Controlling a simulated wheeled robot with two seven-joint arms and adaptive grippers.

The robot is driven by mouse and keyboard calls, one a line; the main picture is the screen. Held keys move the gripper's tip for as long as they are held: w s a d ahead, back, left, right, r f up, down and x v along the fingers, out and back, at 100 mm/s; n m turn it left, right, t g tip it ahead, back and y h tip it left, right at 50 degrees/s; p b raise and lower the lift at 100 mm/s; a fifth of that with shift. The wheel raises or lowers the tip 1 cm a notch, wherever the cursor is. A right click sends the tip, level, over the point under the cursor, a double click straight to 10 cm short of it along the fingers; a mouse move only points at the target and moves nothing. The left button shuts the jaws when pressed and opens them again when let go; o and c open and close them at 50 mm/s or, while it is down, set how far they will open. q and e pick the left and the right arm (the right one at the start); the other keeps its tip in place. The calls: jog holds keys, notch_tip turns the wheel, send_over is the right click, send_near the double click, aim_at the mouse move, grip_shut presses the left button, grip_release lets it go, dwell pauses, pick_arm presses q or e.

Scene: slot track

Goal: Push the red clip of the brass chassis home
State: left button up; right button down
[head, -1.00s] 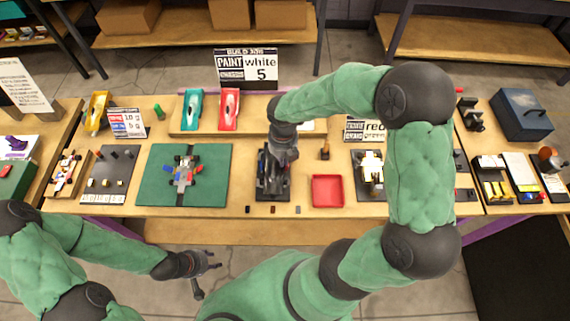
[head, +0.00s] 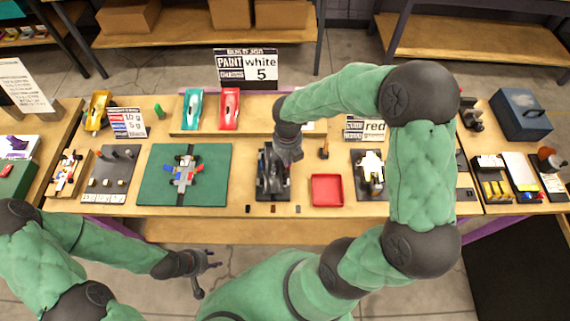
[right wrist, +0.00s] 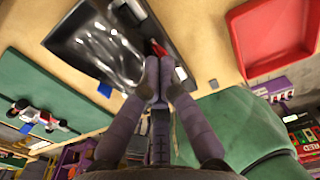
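A black cradle (head: 262,192) stands at the middle of the table. In the right wrist view it holds a glossy, pale-streaked shape (right wrist: 105,52), which I take for the chassis; its brass colour does not show clearly. A small red part (right wrist: 159,48), likely the red clip, shows at the cradle's edge just beyond my right fingertips. My right gripper (right wrist: 158,80) points down at this edge with its fingers together; whether it touches the clip is hidden. My left gripper (head: 210,266) hangs open and empty in front of the table.
A red tray (head: 327,190) lies right of the cradle. A green mat (head: 150,185) with a chassis carrying red and blue parts (head: 184,170) lies left.

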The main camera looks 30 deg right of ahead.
jog(key=shift+s+d+f, duration=0.15)
jog(key=shift+s+d, duration=0.15)
jog(key=shift+d, duration=0.2)
jog(key=shift+s+d+f, duration=0.15)
jog(key=shift+s+d, duration=0.15)
jog(key=shift+d, duration=0.15)
notch_tip(320, 180, up, 8)
jog(key=p, duration=0.9)
dwell(4.1)
